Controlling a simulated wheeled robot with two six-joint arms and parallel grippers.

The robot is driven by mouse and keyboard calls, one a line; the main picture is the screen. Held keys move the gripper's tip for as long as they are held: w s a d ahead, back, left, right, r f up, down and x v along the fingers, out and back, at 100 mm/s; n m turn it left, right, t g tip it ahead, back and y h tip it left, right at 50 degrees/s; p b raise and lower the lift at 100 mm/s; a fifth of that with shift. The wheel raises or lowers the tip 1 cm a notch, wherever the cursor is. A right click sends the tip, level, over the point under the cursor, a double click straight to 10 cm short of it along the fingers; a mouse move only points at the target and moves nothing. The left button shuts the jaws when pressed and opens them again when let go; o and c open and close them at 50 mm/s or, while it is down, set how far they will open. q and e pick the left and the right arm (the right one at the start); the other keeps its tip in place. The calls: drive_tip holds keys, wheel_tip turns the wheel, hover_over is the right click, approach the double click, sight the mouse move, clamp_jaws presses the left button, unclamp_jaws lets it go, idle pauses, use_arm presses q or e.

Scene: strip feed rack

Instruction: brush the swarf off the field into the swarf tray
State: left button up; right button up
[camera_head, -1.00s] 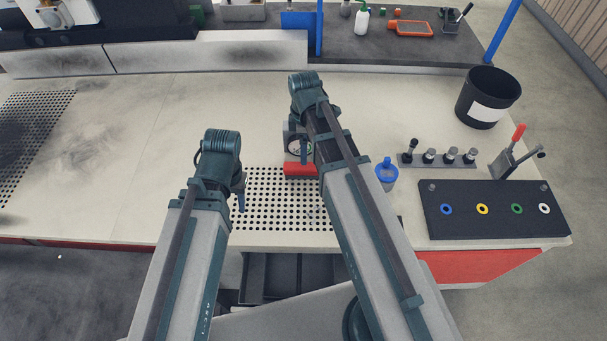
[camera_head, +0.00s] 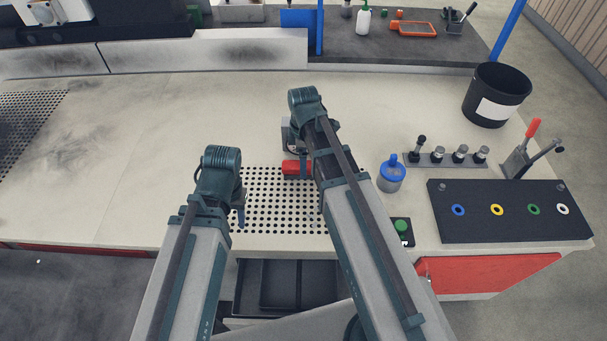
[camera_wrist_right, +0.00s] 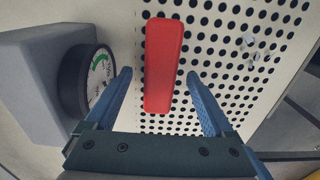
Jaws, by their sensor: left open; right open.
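A red bar-shaped piece, seemingly the brush (camera_head: 297,168), lies at the far edge of the perforated field (camera_head: 262,215); no bristles show. In the right wrist view the red brush (camera_wrist_right: 163,62) lies between the spread fingers of my right gripper (camera_wrist_right: 159,74), which is open with gaps on both sides. Small silvery swarf bits (camera_wrist_right: 250,48) lie on the holes at the upper right there. My left gripper (camera_head: 240,214) is open over the field's left edge, its fingers barely showing. A dark tray, likely the swarf tray (camera_head: 250,290), sits below the table's front edge, partly hidden by my arms.
A dial gauge on a grey block (camera_wrist_right: 90,80) stands close left of my right gripper in the wrist view. A blue-lidded cup (camera_head: 391,178), a green button box (camera_head: 402,230) and a dark panel with coloured rings (camera_head: 475,228) are to the right. The table's left middle is clear.

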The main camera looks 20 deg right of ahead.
wheel_tip(320, 180, down, 2)
drive_tip(key=shift+f+b, duration=0.1)
drive_tip(key=shift+b, duration=0.45)
clamp_jaws()
